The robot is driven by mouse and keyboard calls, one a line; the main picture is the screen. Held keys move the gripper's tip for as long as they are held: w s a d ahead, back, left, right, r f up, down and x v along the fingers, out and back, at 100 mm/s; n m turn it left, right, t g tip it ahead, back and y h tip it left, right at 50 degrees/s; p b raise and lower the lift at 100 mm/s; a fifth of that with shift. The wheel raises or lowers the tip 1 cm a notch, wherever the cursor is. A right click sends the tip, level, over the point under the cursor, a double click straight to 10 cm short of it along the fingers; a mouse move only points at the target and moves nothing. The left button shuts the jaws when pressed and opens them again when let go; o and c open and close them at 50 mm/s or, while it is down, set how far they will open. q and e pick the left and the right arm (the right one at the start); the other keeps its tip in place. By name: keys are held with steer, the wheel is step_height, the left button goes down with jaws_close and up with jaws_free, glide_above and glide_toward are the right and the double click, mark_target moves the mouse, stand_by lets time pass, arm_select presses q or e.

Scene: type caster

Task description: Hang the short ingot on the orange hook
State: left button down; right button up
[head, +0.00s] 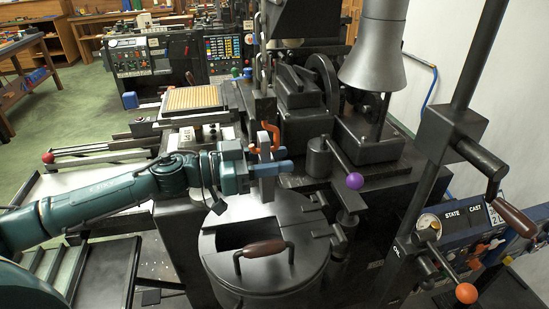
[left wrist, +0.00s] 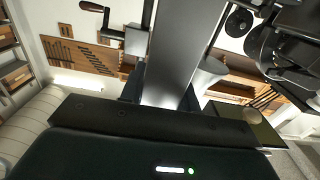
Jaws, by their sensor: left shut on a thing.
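My left gripper (head: 268,167) reaches in from the left and is shut on a grey ingot (head: 265,146), its blue fingers on either side. The ingot stands upright above the round black lid. The orange hook (head: 276,134) is at the ingot's upper end, with orange showing on both sides of it. I cannot tell whether the hook bears the ingot. In the left wrist view the ingot (left wrist: 180,55) is a long grey bar rising from the gripper; the fingertips are mostly hidden. My right gripper is in neither view.
A chain (head: 259,72) hangs above the hook. A grey funnel (head: 375,50) rises behind.

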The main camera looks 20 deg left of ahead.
arm_select(q)
steer(key=shift+w+f, duration=0.1)
steer(key=shift+f, duration=0.5)
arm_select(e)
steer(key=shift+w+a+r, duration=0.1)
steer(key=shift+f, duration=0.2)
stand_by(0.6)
arm_select(q)
steer(key=shift+d+f, duration=0.1)
steer(key=shift+f, duration=0.3)
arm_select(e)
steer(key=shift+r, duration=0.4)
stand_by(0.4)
arm_select(q)
steer(key=c, duration=0.6)
jaws_free()
steer(key=shift+r, duration=0.1)
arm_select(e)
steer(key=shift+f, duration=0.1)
arm_select(q)
steer(key=shift+o, duration=0.4)
steer(key=o, duration=0.5)
steer(key=shift+c, duration=0.2)
